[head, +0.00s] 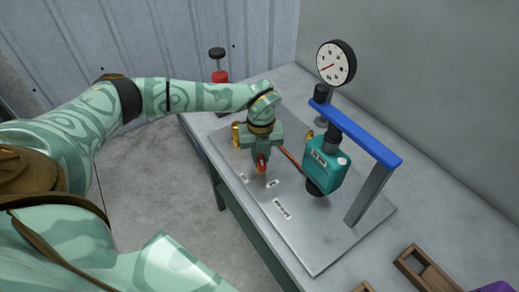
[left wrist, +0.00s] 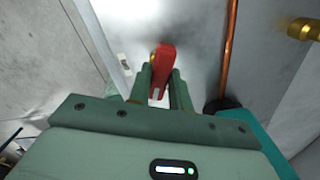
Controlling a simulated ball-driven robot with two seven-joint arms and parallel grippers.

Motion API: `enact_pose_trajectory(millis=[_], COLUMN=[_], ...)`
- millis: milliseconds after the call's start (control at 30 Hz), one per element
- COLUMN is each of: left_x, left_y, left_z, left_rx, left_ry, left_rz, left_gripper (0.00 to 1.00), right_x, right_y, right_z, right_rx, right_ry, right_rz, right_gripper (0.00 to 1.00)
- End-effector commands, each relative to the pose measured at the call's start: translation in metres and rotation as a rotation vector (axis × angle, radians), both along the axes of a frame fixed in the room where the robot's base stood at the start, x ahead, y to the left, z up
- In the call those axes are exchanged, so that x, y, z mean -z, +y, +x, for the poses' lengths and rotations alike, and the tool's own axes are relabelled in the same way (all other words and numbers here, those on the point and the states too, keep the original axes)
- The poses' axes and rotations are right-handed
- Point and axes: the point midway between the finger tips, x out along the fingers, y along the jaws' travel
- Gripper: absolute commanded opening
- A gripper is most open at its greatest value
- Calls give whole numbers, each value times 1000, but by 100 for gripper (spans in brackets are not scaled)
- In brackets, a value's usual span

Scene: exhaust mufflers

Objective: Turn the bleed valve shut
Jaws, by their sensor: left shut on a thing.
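The bleed valve's red handle (head: 262,165) is low at the front left of the metal plate (head: 310,240), mostly covered by my gripper in the head view. In the left wrist view the red handle (left wrist: 164,58) stands between the fingers. My left gripper (head: 261,157) reaches down from above and is shut on the handle; it also shows in the left wrist view (left wrist: 161,80). The valve body under the handle is hidden. My right gripper is not in view.
A copper pipe (head: 291,157) runs beside the gripper to a teal unit (head: 324,165). A blue bar (head: 355,132) on a grey post and a round gauge (head: 336,63) rise to the right. A wooden tray (head: 427,272) lies at the front right.

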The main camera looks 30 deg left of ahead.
Motion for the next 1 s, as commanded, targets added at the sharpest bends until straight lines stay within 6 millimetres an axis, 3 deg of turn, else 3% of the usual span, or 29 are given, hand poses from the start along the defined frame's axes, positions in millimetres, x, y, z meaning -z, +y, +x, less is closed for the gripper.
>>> enact_pose_trajectory(millis=[400, 1000], left_x=[-5, -3], left_y=[0, 0], left_z=[1, 2], left_rx=[395, 930], left_ry=[-3, -4], left_rz=[1, 1], left_gripper=[0, 0], right_x=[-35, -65], right_y=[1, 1], right_z=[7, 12], right_rx=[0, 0], right_ry=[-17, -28], right_rz=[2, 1], right_gripper=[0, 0])
